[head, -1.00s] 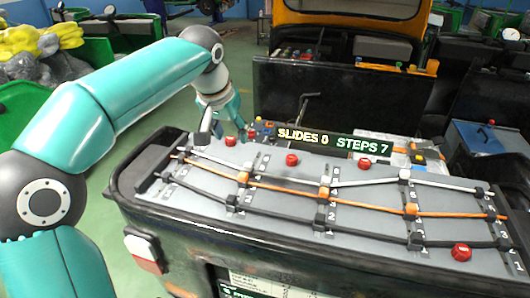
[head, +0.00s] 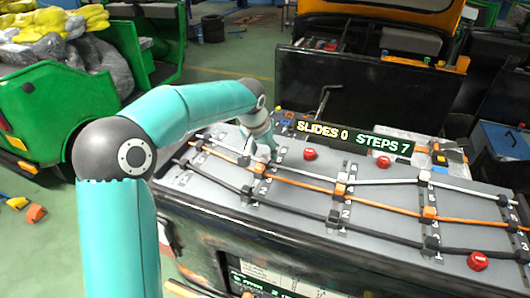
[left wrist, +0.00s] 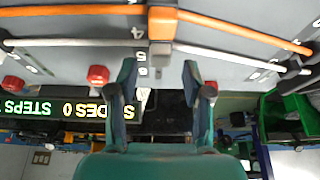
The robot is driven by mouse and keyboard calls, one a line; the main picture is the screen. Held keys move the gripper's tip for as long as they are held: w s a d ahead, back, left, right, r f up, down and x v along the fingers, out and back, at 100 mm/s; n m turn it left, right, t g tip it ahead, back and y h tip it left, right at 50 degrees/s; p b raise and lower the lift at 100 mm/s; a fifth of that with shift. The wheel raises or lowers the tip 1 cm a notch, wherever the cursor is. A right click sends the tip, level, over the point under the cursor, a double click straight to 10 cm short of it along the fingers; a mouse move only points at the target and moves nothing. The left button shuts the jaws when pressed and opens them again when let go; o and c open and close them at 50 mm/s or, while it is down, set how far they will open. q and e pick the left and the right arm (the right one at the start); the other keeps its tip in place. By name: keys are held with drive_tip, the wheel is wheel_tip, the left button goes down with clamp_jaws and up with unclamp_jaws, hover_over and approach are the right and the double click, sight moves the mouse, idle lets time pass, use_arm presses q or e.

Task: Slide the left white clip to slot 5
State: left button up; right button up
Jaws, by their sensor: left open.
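A pale grey-white clip (left wrist: 160,53) sits on the white cable (left wrist: 80,43) in the left wrist view, just beside an orange clip (left wrist: 162,22) on the orange cable. Faint slot numbers stand beside it; I cannot tell surely which slot it is at. My left gripper (left wrist: 158,80) is open, its two fingers apart and empty, with the pale clip just beyond the tips and between them. My right gripper is not in view.
The grey panel (head: 385,202) carries more clips and cables to the right, including a white clip (head: 424,176). Red knobs (head: 310,154) and a display (head: 352,138) reading SLIDES 0, STEPS 7 stand along its back edge. Another red knob (head: 478,261) is at front right.

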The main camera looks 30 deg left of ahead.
sight(265, 161)
use_arm(q)
drive_tip(key=shift+x, duration=1.3)
drive_tip(key=shift+c, duration=0.3)
clamp_jaws()
